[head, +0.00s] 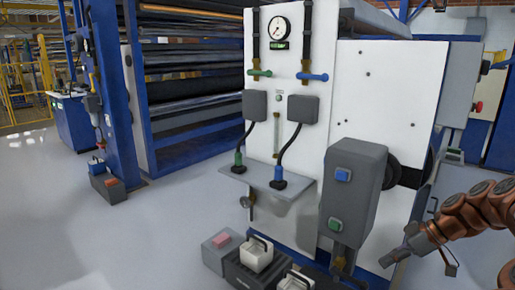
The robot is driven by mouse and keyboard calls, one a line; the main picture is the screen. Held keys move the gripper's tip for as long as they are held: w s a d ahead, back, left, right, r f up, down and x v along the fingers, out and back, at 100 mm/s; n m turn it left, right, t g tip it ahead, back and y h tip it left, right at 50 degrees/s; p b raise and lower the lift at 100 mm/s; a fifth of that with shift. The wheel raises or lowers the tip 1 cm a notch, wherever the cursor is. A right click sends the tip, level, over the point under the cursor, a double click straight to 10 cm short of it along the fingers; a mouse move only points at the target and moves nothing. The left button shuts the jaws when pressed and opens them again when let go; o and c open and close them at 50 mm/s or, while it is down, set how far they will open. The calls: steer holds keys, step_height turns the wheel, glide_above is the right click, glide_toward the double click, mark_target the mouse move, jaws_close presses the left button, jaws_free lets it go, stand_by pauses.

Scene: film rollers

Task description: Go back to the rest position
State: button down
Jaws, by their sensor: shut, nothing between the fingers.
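My gripper (420,262) is at the lower right, at the end of my brown-orange arm. It is shut and empty. It hangs in front of the floor, to the right of the grey control box (353,195) in the picture, and appears apart from it. The control box carries a blue button (342,175) and a green button (335,224). The rest of my arm runs out of the picture at the right edge.
A white machine panel (385,95) stands in the middle, with a gauge (279,28) and a small grey shelf (240,180). Black film rollers (195,85) are behind left.

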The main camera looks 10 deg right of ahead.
steer(key=s+a+r+m+g+h+p, duration=0.15)
steer(key=s+a+r+p, duration=0.25)
steer(key=a+r+p, duration=0.5)
steer(key=s+a+r+n+g+h+p, duration=0.1)
steer(key=s+a+r+g+p, duration=0.3)
steer(key=a+r, duration=0.9)
steer(key=s+a+r+m+h+p, duration=0.2)
steer(key=s+r+m+p, duration=0.1)
steer(key=s+p, duration=0.4)
steer(key=s+a+r+m+h+p, duration=0.2)
steer(key=s+r+m+p, duration=0.2)
steer(key=s+p, duration=0.4)
steer(key=s, duration=0.3)
steer(key=shift+s+a+h, duration=0.15)
steer(key=shift+a+h, duration=0.05)
steer(key=shift+h, duration=0.15)
